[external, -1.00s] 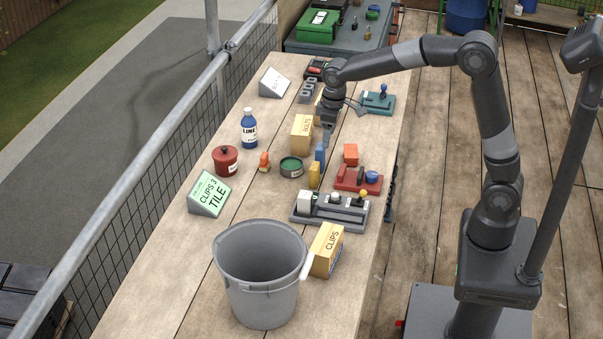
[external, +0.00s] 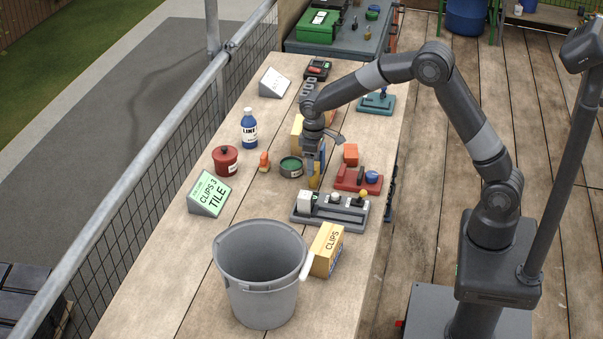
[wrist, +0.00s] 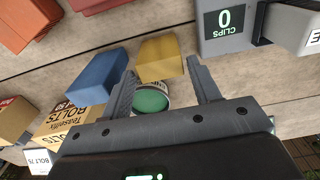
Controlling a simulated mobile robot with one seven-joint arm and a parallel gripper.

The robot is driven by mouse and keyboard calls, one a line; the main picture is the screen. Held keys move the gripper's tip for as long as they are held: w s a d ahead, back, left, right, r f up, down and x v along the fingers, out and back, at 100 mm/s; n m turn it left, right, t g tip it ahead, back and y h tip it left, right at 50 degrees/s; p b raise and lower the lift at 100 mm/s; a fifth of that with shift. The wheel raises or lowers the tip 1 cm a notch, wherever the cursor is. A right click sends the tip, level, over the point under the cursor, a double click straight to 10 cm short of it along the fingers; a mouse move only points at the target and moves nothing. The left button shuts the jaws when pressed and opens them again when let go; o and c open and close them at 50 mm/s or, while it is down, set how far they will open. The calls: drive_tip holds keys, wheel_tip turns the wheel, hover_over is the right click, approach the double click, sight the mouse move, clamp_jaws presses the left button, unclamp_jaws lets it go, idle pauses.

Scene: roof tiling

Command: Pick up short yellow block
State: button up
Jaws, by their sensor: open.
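The short yellow block (external: 314,182) stands on the wooden bench, partly hidden by my gripper in the external view. In the wrist view the yellow block (wrist: 160,58) lies ahead of my fingertips, roughly between their lines. My gripper (wrist: 160,75) is open and empty. In the external view my gripper (external: 313,160) points down just above the block. A blue block (wrist: 98,82) stands close beside the yellow one, near the left finger. A green-topped round tin (wrist: 150,98) shows between the fingers, beyond the gripper's palm edge.
An orange block (external: 350,154) and a red tray (external: 350,182) are to the right. A grey clip holder (external: 345,222) is in front. A bolts box (external: 297,126) stands behind. A grey bucket (external: 235,286) and clips box (external: 322,262) stand nearer the camera.

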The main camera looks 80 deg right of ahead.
drive_tip(key=f, duration=0.4)
drive_tip(key=shift+s+f, duration=0.15)
drive_tip(key=shift+s, duration=0.1)
drive_tip(key=shift+c, duration=0.3)
drive_tip(key=c, duration=0.7)
